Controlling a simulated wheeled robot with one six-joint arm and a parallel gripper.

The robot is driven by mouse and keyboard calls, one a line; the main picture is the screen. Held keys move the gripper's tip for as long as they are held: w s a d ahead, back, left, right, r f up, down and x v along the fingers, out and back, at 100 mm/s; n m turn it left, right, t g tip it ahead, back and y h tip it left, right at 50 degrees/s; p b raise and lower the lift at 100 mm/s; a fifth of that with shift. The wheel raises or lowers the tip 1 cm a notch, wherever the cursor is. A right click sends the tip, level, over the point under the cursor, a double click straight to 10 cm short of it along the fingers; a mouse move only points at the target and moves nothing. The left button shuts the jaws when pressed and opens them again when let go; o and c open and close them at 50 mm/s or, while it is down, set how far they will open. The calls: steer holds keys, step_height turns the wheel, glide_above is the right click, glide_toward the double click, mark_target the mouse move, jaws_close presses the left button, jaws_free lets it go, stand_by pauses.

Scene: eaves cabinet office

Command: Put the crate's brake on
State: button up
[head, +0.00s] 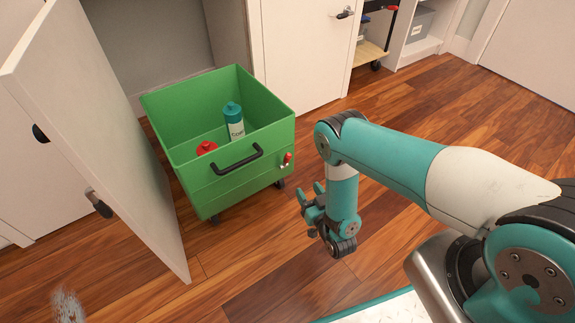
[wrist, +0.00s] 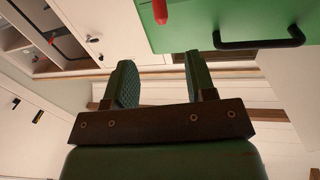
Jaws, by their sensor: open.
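The green crate (head: 228,181) stands on casters on the wood floor, in front of an open cabinet, with a black handle (head: 237,160) on its front. A small red lever (head: 287,158), which looks like the brake, sits at the front's right end. In the wrist view the red lever (wrist: 161,12) hangs near the crate's corner, left of the black handle (wrist: 258,42). My gripper (head: 310,198) is open and empty, low in front of the crate's right corner, apart from the lever. Its two fingers (wrist: 158,75) point toward the crate in the wrist view.
The crate holds a white and teal bottle (head: 234,122) and a red-topped item (head: 206,148). An open white cabinet door (head: 100,130) stands left of the crate. A wooden shelf cart (head: 370,52) is at the back right. The floor (head: 440,110) right of the crate is clear.

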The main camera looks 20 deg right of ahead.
mark_target(289, 160)
steer(key=shift+w+f+b, duration=0.3)
steer(key=shift+w+b, duration=0.25)
steer(key=shift+b, duration=2.15)
steer(key=w+b, duration=0.2)
steer(key=w, duration=0.2)
steer(key=w+a+b, duration=0.1)
steer(key=w+b, duration=0.1)
steer(key=w, duration=0.2)
steer(key=w+b, duration=0.2)
steer(key=w, duration=0.3)
steer(key=shift+a+r, duration=0.25)
steer(key=shift+a, duration=0.1)
steer(key=shift+w+a+r, duration=0.1)
steer(key=shift+w+r, duration=0.05)
steer(key=shift+w, duration=0.5)
jaws_close()
